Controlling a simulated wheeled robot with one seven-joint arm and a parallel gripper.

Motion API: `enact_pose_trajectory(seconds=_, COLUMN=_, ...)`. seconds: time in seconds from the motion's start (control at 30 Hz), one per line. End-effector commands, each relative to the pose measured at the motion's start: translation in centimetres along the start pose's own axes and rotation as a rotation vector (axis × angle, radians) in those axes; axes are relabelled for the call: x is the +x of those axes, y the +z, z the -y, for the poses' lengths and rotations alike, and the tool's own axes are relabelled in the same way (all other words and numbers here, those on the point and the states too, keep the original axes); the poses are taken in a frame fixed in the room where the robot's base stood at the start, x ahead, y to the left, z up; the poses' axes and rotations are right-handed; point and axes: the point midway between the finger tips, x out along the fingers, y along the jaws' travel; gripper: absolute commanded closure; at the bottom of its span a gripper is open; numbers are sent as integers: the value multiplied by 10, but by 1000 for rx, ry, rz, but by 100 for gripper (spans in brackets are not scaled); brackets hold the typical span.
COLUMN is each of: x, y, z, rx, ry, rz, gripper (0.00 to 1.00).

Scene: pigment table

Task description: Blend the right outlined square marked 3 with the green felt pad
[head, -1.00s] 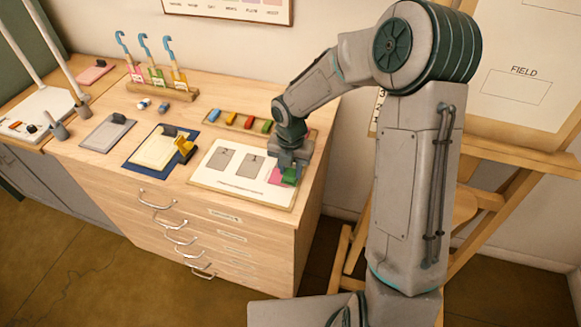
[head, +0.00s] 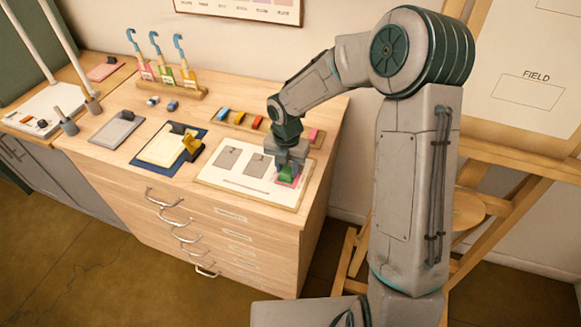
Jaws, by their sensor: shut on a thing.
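The green felt pad (head: 287,172) is held in my gripper (head: 289,163), which is shut on it and points down. The pad is over the left part of the right square (head: 296,181), which shows pink to its right and below. Whether the pad touches the sheet is hard to tell. The square is at the right end of a white sheet (head: 213,175) on a board. Two grey squares (head: 228,157) lie to its left. The marks on the squares are too small to read.
A tray of coloured blocks (head: 227,124) stands behind the sheet, partly hidden by my arm. A blue mat (head: 142,166) with a cream slab and a yellow block is to the left. A rack with blue-hooked tools (head: 183,90) stands at the back. The cabinet's right edge is close.

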Motion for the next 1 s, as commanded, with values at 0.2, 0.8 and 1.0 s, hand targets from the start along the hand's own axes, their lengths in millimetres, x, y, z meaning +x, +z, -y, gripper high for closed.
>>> enact_pose_trajectory(seconds=0.2, x=2, y=0, z=-14, rx=-2, ry=1, rz=0, gripper=86)
enact_pose_trajectory(seconds=0.8, x=2, y=0, z=-14, rx=1, ry=-2, rz=-2, gripper=86)
enact_pose_trajectory(seconds=1.0, x=1, y=0, z=0, rx=1, ry=-2, rz=-2, gripper=86)
